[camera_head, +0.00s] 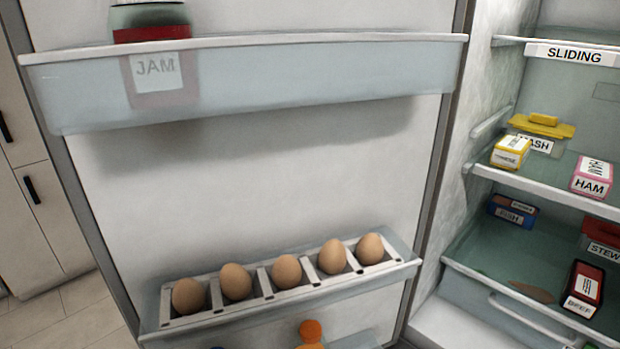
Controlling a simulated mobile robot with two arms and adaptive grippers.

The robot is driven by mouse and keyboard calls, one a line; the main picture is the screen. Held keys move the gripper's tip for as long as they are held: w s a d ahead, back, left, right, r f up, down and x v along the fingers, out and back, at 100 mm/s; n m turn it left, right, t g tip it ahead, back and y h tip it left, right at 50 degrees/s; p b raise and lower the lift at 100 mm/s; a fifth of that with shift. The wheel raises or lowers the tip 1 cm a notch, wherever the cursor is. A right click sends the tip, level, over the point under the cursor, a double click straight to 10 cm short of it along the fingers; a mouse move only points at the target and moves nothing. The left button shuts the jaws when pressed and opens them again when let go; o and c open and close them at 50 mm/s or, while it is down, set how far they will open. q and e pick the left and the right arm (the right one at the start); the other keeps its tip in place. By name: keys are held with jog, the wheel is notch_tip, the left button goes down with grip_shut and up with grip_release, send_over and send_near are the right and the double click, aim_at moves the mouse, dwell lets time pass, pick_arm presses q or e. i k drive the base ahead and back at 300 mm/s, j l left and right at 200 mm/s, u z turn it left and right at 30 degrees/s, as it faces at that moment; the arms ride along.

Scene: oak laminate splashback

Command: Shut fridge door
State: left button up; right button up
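The fridge door (270,180) stands wide open and fills the left and middle of the head view, its inner side facing me. It bears an upper bin (270,85) with a jar labelled JAM (158,78), and a lower egg rack (290,300) with several brown eggs. An orange-capped bottle (310,333) shows at the bottom edge, mostly cut off. The fridge interior (560,90) is open on the right, with its hinge side next to the door's right edge. Neither of my grippers shows in this view.
On the fridge shelves sit a yellow-lidded box (541,128), a small yellow box (510,152), a HAM box (593,177), a dark BEEF box (583,290) and a STEW container (602,240). White cabinets (25,215) with dark handles stand behind the door at left, above a tiled floor (75,310).

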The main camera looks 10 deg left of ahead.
aim_at(316, 122)
jog(key=i+j+z, duration=0.1)
jog(key=j+z, duration=0.2)
jog(key=j, duration=0.2)
jog(key=j+z, duration=0.3)
jog(key=j, duration=0.2)
jog(key=j+z, duration=0.3)
jog(key=j, duration=0.2)
jog(key=j+z, duration=0.35)
jog(key=j, duration=0.2)
jog(key=k+j+z, duration=0.15)
jog(key=j+z, duration=0.15)
jog(key=j, duration=0.15)
jog(key=k+j+z, duration=0.15)
jog(key=j+z, duration=0.15)
jog(key=j, duration=0.2)
jog(key=j+z, duration=0.2)
jog(key=j, duration=0.15)
